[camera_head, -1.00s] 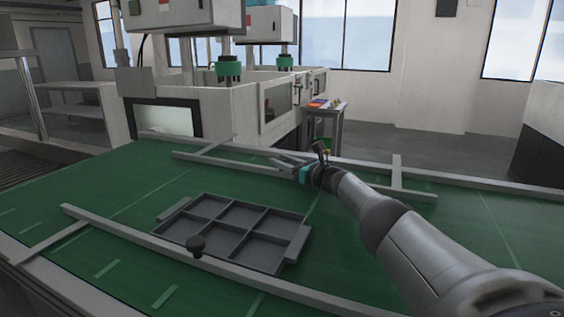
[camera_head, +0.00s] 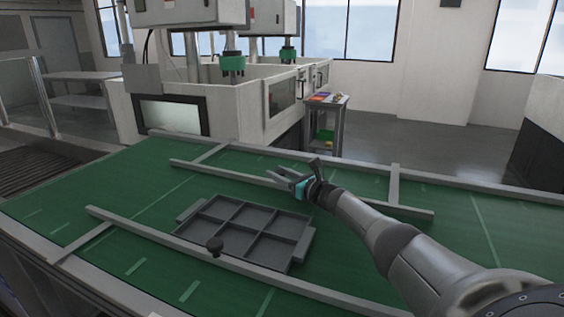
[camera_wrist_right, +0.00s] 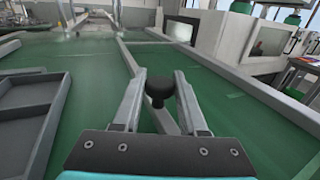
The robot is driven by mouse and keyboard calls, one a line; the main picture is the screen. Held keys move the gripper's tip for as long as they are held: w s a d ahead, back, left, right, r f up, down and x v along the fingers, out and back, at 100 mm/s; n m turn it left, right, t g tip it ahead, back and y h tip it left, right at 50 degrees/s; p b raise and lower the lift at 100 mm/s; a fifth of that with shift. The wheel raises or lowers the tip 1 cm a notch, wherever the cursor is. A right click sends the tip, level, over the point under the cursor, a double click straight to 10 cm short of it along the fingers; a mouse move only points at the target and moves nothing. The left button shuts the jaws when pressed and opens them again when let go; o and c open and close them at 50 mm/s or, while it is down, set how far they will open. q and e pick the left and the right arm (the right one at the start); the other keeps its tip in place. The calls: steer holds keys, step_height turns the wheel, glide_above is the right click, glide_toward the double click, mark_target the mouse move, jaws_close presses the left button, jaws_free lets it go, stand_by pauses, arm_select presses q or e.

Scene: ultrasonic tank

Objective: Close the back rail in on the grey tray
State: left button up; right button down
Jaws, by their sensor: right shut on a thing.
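The grey tray (camera_head: 300,232), divided into several compartments, lies on the green belt between two rails. The back rail (camera_head: 385,202) is a long grey bar behind the tray, with green belt showing between them. My right gripper (camera_head: 274,173) is at the back rail's middle. In the right wrist view, its two fingers (camera_wrist_right: 156,92) are shut on the rail's black knob (camera_wrist_right: 159,88). The back rail (camera_wrist_right: 131,60) runs away beyond the knob, and the grey tray (camera_wrist_right: 28,108) lies to its left. My left gripper is not in view.
The front rail (camera_head: 150,232), with a black knob (camera_head: 214,246), runs along the tray's near side. Crossbars join the rails to the table's edges. White tank machines (camera_head: 235,110) and a small side stand (camera_head: 325,115) are behind the table. The belt at the right is clear.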

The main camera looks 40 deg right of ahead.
steer(key=shift+s+a+p, duration=0.15)
steer(key=shift+s+a, duration=0.1)
steer(key=shift+a, duration=0.25)
steer(key=shift+s+a+p, duration=0.15)
steer(key=shift+s+a, duration=0.05)
steer(key=shift+a, duration=0.25)
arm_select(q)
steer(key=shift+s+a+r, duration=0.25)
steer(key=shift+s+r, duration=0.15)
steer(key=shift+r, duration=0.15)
arm_select(e)
steer(key=c, duration=0.8)
jaws_free()
steer(key=shift+d, duration=0.1)
steer(key=shift+c, duration=0.2)
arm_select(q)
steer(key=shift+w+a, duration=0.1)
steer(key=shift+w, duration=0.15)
arm_select(e)
steer(key=o, duration=0.4)
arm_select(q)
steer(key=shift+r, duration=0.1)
arm_select(e)
steer(key=shift+s+d, duration=0.1)
